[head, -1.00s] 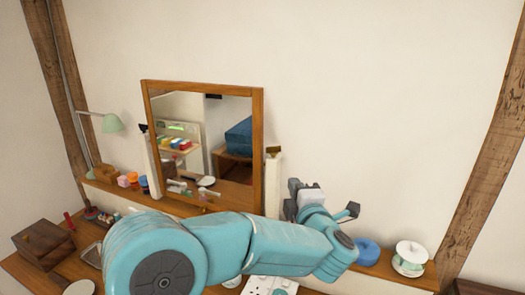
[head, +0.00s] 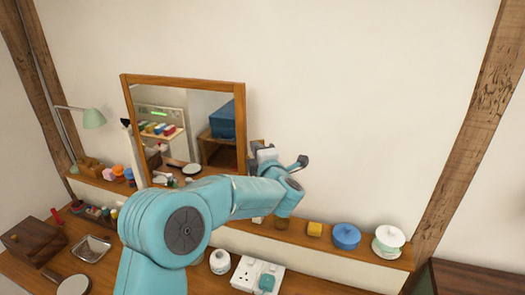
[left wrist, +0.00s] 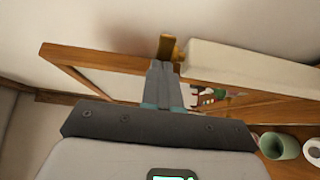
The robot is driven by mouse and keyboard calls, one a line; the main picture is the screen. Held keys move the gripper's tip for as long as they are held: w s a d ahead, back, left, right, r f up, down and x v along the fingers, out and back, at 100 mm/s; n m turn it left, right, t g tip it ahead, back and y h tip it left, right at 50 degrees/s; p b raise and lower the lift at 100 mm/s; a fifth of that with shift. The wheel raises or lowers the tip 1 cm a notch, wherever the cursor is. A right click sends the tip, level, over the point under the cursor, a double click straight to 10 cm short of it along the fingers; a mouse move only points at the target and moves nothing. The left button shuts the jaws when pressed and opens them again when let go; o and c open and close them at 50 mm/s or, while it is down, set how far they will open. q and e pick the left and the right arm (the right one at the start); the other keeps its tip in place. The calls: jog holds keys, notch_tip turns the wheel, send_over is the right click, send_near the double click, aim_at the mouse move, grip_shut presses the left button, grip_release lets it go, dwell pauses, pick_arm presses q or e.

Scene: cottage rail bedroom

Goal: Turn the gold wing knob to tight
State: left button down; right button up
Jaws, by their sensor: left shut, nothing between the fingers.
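The gold wing knob (left wrist: 168,46) shows in the left wrist view just beyond my fingertips, at the top of a white post (left wrist: 240,64) beside the wooden-framed mirror (left wrist: 95,59). My left gripper (left wrist: 164,66) is shut and empty, its tips overlapping the knob's lower part in the picture; I cannot tell whether they touch. In the head view my left gripper (head: 257,151) is at the right edge of the mirror (head: 240,88), in front of the post, hiding most of the knob. The right gripper is not in view.
The wall right of the mirror is clear.

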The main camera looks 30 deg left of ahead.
pick_arm(q)
jog(key=shift+w+a+r, duration=0.1)
jog(key=shift+w+a, duration=0.1)
jog(key=shift+a, duration=0.2)
jog(key=shift+w, duration=0.1)
jog(key=m+t+h+b, duration=0.2)
jog(key=b, duration=0.2)
jog(key=a+m+t+h+b, duration=0.1)
jog(key=m+h+b, duration=0.1)
jog(key=b, duration=0.3)
jog(key=a+m+t+h+b, duration=0.1)
jog(key=m+t+h+b, duration=0.1)
jog(key=h+b, duration=0.1)
jog(key=shift+s+a+r+t+h+b, duration=0.2)
jog(key=shift+r+t+h+b, duration=0.1)
jog(key=shift+b, duration=0.6)
jog(key=shift+s+f, duration=0.1)
